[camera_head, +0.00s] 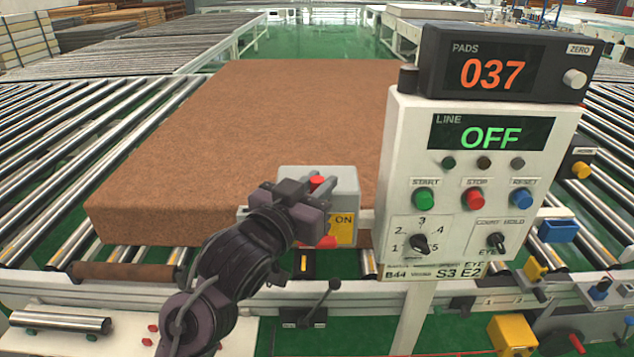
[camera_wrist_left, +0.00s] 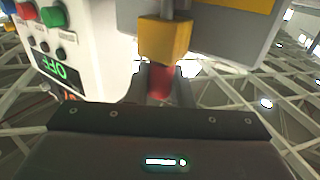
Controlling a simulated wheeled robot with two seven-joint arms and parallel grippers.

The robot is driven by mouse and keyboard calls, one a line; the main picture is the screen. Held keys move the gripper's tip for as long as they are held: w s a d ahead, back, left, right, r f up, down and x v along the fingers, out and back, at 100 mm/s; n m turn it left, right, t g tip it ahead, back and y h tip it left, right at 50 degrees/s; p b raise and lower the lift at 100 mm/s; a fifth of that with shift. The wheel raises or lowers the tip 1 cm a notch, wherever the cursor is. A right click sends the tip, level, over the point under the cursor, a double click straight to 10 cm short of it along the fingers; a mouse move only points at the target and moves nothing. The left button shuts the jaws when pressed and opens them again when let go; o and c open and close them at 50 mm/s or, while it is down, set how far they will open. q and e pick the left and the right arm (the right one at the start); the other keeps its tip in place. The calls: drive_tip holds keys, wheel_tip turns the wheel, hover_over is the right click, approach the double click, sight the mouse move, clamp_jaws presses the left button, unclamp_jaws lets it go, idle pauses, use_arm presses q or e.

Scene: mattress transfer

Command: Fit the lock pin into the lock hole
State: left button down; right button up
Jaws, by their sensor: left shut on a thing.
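My left gripper (camera_head: 312,200) is in front of a grey box (camera_head: 346,178) with a yellow ON label (camera_head: 343,226). In the left wrist view its fingers (camera_wrist_left: 160,82) are shut on a red piece (camera_wrist_left: 160,84), which I take to be the lock pin's grip. A yellow block (camera_wrist_left: 165,40) sits directly beyond the red piece, with a grey rod (camera_wrist_left: 168,8) behind it. A red part (camera_head: 316,182) shows at the gripper in the head view, and another red part (camera_head: 326,242) below it. I cannot make out the lock hole or whether the pin is in it.
A white control panel (camera_head: 465,150) reading OFF stands close to the right of the gripper, with a counter display (camera_head: 505,65) on top. A large brown mattress pad (camera_head: 260,110) lies on the rollers behind. A black lever (camera_head: 318,300) rises from the front rail below.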

use_arm(q)
drive_tip(key=shift+f, duration=0.3)
drive_tip(key=c, duration=1.2)
unclamp_jaws()
drive_tip(key=shift+s+a, duration=0.2)
drive_tip(key=shift+s, duration=0.15)
drive_tip(key=b+v, duration=0.1)
drive_tip(key=v, duration=0.6)
